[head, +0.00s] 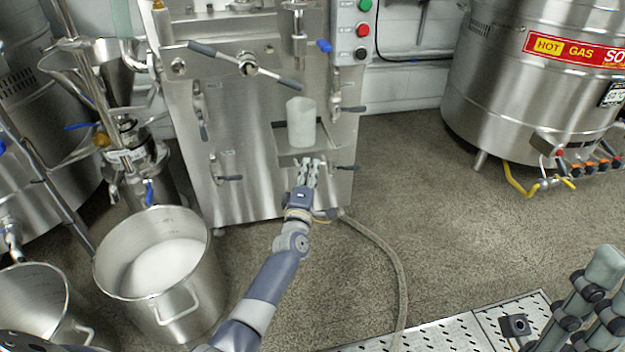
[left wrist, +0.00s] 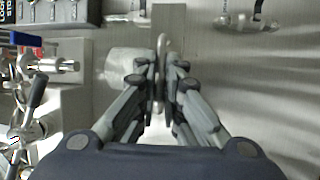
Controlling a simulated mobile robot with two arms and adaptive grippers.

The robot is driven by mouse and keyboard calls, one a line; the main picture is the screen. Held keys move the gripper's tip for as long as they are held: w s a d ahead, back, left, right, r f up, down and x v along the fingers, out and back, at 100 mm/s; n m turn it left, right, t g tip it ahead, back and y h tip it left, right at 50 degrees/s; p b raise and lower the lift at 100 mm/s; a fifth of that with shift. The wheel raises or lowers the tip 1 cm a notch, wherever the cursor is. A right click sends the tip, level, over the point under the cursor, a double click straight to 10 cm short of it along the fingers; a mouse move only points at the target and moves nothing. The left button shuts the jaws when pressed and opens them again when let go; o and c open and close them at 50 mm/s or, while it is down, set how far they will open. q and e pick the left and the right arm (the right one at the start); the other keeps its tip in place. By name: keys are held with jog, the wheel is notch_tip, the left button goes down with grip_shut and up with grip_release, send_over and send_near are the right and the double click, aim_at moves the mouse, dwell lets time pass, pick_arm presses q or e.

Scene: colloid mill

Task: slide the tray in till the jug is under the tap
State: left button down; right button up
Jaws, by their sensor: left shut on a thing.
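The jug (head: 301,122), pale and translucent, stands upright on the metal tray (head: 322,153) at the front of the steel machine. The tap (head: 298,38), a steel pipe with a blue lever beside it, is above and behind the jug; I cannot tell the exact offset. My left gripper (head: 309,165) is at the tray's front, shut on its handle. In the left wrist view the fingers (left wrist: 162,85) close around the thin metal handle, with the jug (left wrist: 124,72) just left of them. My right gripper (head: 598,290) shows at the lower right, its grip unclear.
A large steel pot (head: 110,280) with white contents stands left of my left arm. A hose (head: 385,245) runs over the floor to its right. Levers (head: 350,109) stick out from the machine. A steel boiler (head: 535,85) stands at right, with clear floor before it.

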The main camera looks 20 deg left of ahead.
pick_arm(q)
jog(key=shift+w+a, duration=0.25)
jog(key=shift+w, duration=0.05)
jog(key=c, duration=1.7)
grip_release()
jog(key=shift+s, duration=0.1)
jog(key=v, duration=1.1)
jog(key=shift+s+d+f, duration=0.1)
jog(key=shift+s+d, duration=0.05)
jog(key=shift+s, duration=0.2)
